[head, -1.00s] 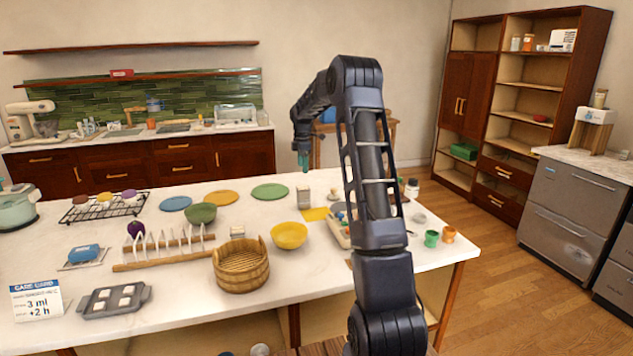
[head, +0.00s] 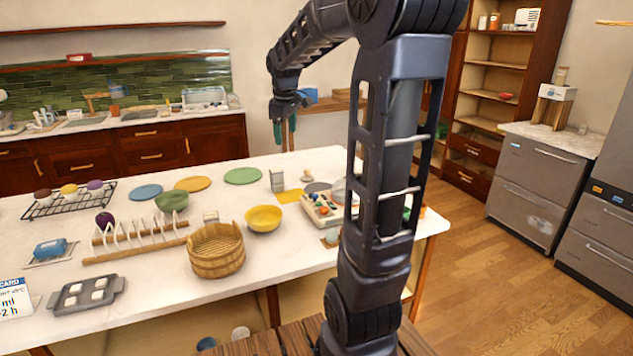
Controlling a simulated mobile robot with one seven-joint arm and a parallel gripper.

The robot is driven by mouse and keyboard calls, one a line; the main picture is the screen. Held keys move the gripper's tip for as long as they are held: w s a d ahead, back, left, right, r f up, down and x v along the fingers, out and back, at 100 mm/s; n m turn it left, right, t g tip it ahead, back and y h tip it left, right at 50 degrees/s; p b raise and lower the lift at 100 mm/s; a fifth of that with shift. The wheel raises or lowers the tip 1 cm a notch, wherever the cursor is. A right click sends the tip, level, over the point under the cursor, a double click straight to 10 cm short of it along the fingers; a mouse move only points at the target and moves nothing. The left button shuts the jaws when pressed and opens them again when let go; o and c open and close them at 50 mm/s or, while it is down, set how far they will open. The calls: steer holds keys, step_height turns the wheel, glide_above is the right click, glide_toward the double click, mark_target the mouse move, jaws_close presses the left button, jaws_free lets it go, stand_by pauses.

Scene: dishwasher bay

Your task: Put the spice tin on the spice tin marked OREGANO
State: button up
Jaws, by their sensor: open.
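A grey, upright, box-shaped tin (head: 277,180) stands on the white counter, left of a yellow square mat. It may be one tall tin or two stacked; I cannot tell, and no lettering, OREGANO included, is readable. My gripper (head: 285,132) is open, with its teal fingers pointing down. In the picture it is above the tin and apart from it, with nothing seen between its fingers. My arm hides part of the counter's right side.
A yellow bowl (head: 263,218), wooden basket (head: 216,251) and rack (head: 135,240) stand nearer. A compartmented tray (head: 322,212) is right of the tin. A green plate (head: 243,176) lies behind left. The counter's front left of the basket holds a muffin tray (head: 87,292).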

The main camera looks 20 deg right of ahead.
steer(key=s+f+m+t, duration=0.1)
steer(key=s+m, duration=0.3)
steer(key=s, duration=0.9)
steer(key=s+f+m+t, duration=0.1)
steer(key=s+f+m, duration=0.3)
steer(key=s, duration=0.9)
steer(key=shift+a+f+m, duration=0.25)
steer(key=shift+f+m, duration=0.05)
steer(key=shift+f, duration=0.05)
